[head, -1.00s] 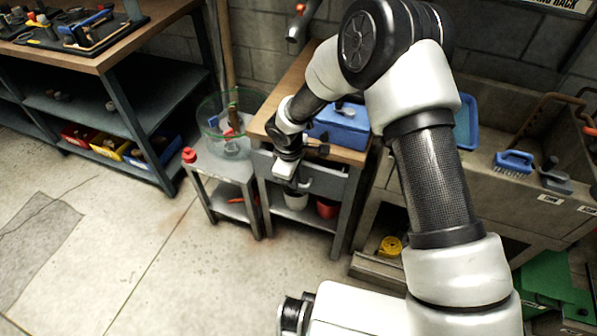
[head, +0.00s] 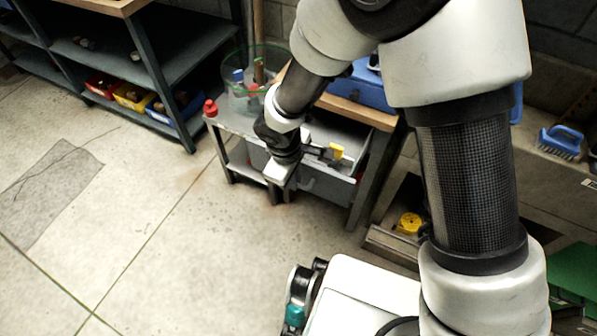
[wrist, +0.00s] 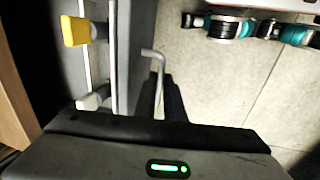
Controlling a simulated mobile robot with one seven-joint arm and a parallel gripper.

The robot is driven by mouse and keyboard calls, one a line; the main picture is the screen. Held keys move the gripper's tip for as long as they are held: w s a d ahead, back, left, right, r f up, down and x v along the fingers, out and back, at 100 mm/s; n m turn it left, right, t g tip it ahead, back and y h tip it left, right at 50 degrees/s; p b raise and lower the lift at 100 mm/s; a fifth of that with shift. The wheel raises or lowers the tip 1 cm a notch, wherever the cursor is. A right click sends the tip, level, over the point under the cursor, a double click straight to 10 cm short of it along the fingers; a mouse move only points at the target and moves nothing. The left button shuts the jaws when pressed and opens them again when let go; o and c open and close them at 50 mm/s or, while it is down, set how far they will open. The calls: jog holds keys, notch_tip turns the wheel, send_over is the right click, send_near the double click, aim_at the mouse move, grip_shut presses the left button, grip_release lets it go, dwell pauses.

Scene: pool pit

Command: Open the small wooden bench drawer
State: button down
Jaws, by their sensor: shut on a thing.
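The small bench with a wooden top (head: 362,113) stands against the wall in the head view. Its grey drawer (head: 328,186) is pulled out well toward me, and its inside shows. A yellow-ended tool (head: 337,151) lies in it; the yellow part also shows in the wrist view (wrist: 76,31). My gripper (head: 281,173) is at the drawer front. In the wrist view its dark fingers (wrist: 165,95) are shut on the bent metal drawer handle (wrist: 159,62), beside the front panel (wrist: 137,40). The exact contact is partly hidden.
A blue box (head: 358,88) sits on the bench top. A low side table with a red-topped item (head: 210,108) and a clear bin (head: 240,98) stand to the left. A yellow item (head: 409,223) is low at right. The floor (head: 150,240) in front is mostly clear.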

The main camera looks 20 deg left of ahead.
jog(key=shift+s, duration=0.2)
dwell(0.3)
jog(key=c, duration=1.8)
grip_release()
jog(key=shift+c, duration=0.2)
jog(key=s+r+p, duration=0.3)
jog(key=r+p, duration=0.2)
jog(key=r, duration=1.2)
jog(key=shift+a, duration=0.2)
jog(key=shift+r, duration=0.15)
